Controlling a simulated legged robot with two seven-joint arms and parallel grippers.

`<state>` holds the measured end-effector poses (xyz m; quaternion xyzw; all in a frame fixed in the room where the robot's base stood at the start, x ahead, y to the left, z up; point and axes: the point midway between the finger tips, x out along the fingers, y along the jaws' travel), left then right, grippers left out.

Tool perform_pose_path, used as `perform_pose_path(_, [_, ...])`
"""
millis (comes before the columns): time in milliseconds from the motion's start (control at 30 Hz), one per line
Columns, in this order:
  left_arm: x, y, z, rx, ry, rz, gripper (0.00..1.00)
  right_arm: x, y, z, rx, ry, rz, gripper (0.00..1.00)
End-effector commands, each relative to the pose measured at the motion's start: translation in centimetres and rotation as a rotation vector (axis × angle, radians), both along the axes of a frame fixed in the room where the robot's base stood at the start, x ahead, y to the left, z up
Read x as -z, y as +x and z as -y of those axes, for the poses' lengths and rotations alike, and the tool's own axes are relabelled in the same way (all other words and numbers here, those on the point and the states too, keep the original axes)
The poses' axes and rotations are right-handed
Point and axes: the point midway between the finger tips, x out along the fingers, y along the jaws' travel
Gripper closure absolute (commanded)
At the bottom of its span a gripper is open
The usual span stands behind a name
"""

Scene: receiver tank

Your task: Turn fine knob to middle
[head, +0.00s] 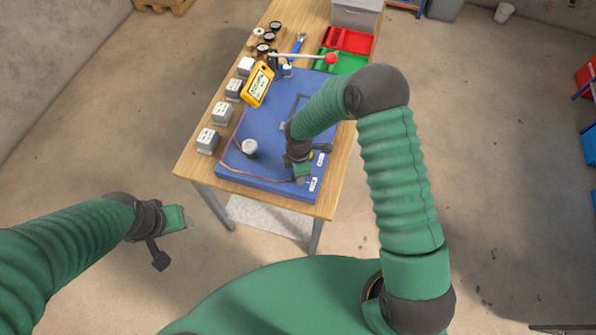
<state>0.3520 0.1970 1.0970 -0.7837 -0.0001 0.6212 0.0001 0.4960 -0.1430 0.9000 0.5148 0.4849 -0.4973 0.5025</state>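A blue panel (262,118) lies on the wooden table. My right gripper (303,172) is low over the panel's near right part, close to a small yellow piece (311,155) and two white labels with dark marks. I cannot tell whether it touches anything, and its fingertips are too small to read. No fine knob can be made out for certain; the gripper and arm cover part of this area. A white-topped round part (250,147) stands on the panel's left half. My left gripper (176,219) is off the table at the lower left, away from the panel.
Several grey-white boxes (208,140) line the table's left edge. A yellow meter (258,84) and a red-knobbed lever (330,58) stand at the panel's far end. Red (349,41) and green (345,62) trays lie behind. Floor around the table is mostly clear.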

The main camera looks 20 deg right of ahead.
Motion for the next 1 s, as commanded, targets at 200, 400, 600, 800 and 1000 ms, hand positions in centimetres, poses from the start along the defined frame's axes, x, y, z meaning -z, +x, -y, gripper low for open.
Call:
perform_pose_path(200, [-0.1, 0.0, 0.0, 0.0, 0.0, 0.0, 0.44, -0.34, 0.59, -0.06, -0.019, 0.003, 0.015, 1.0])
perform_pose_path(400, [-0.1, 0.0, 0.0, 0.0, 0.0, 0.0, 0.44, -0.33, 0.59, -0.06, -0.019, 0.003, 0.015, 1.0])
perform_pose_path(600, [-0.1, 0.0, 0.0, 0.0, 0.0, 0.0, 0.44, -0.3, 0.52, -0.05, -0.018, 0.002, 0.013, 0.52])
perform_pose_path(800, [-0.08, 0.0, 0.0, 0.0, 0.0, 0.0, 0.44, -0.16, 0.27, -0.03, -0.018, 0.001, 0.007, 0.43])
perform_pose_path(1000, [-0.03, -0.01, 0.0, 0.0, 0.0, 0.0, 0.44, -0.34, 0.16, -0.02, -0.018, 0.001, 0.005, 0.43])
